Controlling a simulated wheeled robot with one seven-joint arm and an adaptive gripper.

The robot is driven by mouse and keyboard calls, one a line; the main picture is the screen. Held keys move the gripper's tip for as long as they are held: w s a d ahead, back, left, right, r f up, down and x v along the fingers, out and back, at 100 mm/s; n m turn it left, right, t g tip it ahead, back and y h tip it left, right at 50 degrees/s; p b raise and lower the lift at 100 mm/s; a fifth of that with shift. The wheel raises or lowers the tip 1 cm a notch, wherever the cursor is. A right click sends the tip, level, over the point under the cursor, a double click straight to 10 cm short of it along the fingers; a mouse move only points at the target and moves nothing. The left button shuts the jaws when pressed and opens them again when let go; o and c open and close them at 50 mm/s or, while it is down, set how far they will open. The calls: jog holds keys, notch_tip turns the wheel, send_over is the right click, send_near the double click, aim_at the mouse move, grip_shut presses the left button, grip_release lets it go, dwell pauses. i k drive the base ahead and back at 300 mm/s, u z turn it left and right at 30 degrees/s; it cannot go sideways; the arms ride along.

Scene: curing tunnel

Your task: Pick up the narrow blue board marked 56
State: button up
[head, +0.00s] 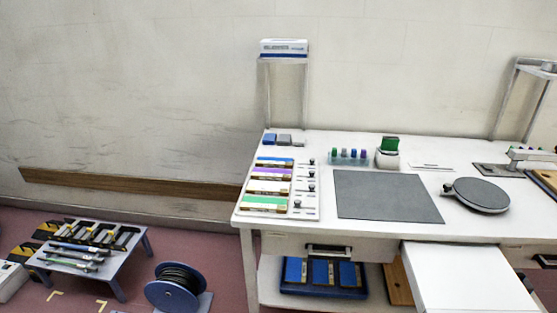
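No marking 56 can be read at this distance, so I cannot tell which blue piece is the board. A narrow blue strip (274,161) lies at the back of a white rack (310,209) on the left of the bench, with purple, white and green strips in front of it. Several upright-looking blue boards (296,270) sit side by side in a dark blue tray (318,293) on the shelf under the bench. The bench top partly overhangs that shelf. My gripper is not in view.
The white bench (460,221) carries a grey mat (387,196), a round dark plate (482,195) and small coloured bottles (348,156). A white surface (466,276) juts out at front right. A cable reel (178,287) and low blue table (92,249) stand left on the floor.

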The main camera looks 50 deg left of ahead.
aim_at(266, 162)
jog(key=u, duration=1.75)
jog(key=i, duration=0.35)
jog(key=u, duration=0.2)
